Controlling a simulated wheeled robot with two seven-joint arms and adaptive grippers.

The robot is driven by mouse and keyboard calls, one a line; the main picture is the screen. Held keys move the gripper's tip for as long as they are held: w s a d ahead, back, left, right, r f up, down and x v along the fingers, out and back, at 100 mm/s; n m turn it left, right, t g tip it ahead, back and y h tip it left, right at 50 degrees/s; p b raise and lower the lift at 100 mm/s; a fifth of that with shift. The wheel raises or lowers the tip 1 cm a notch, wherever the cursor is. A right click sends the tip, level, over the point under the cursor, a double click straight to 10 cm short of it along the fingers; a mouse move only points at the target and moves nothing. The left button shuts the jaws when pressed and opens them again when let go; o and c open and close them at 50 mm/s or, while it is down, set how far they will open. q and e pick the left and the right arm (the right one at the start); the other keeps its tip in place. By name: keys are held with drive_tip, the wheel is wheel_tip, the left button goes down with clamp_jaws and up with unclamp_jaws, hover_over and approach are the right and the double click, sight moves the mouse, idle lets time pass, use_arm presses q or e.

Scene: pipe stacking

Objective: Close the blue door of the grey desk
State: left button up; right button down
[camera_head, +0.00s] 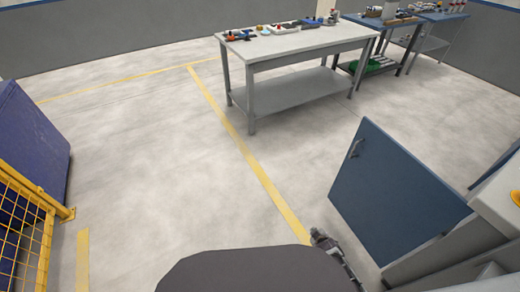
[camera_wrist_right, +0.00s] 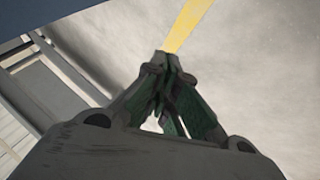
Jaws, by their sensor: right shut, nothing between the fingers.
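The blue door (camera_head: 385,195) stands open at the right of the head view, swung out from the grey desk (camera_head: 440,262), with a small metal handle (camera_head: 355,148) near its upper left edge. My right gripper (camera_head: 318,235) is shut and empty. In the head view it is low, just left of the door's lower part; I cannot tell if it touches the door. In the right wrist view its fingertips (camera_wrist_right: 167,58) meet over the floor, and a blue strip (camera_wrist_right: 50,14) crosses the upper left corner. My left gripper is not in view.
A grey table (camera_head: 300,45) with tools on top stands at the back, with blue-topped workbenches (camera_head: 420,20) to its right. A yellow mesh fence (camera_head: 25,225) and a blue panel (camera_head: 35,140) stand at the left. The floor between them, with yellow lines, is clear.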

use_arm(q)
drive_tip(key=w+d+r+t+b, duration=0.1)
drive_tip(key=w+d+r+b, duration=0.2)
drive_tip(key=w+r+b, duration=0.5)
use_arm(e)
drive_tip(key=w+d+r+n+t+h+b, duration=0.1)
drive_tip(key=w+d+r+n+t, duration=0.15)
drive_tip(key=w+r, duration=0.55)
drive_tip(key=w+d+r+n+t+h+b, duration=0.1)
drive_tip(key=w+d+r+t, duration=0.3)
drive_tip(key=w, duration=0.6)
use_arm(q)
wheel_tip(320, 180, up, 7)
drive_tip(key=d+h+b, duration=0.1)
drive_tip(key=b, duration=0.9)
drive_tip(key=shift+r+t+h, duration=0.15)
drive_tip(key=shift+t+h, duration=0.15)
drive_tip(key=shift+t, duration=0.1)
use_arm(e)
drive_tip(key=w+d+r+n+t+h, duration=0.1)
drive_tip(key=w+d+r+h, duration=0.1)
drive_tip(key=r, duration=0.9)
drive_tip(key=w+d+r+t+h, duration=0.1)
drive_tip(key=w+d+r+h, duration=0.1)
drive_tip(key=r, duration=0.9)
drive_tip(key=shift+w+d+n+h, duration=0.35)
drive_tip(key=shift+w+d, duration=0.15)
drive_tip(key=shift+d, duration=0.5)
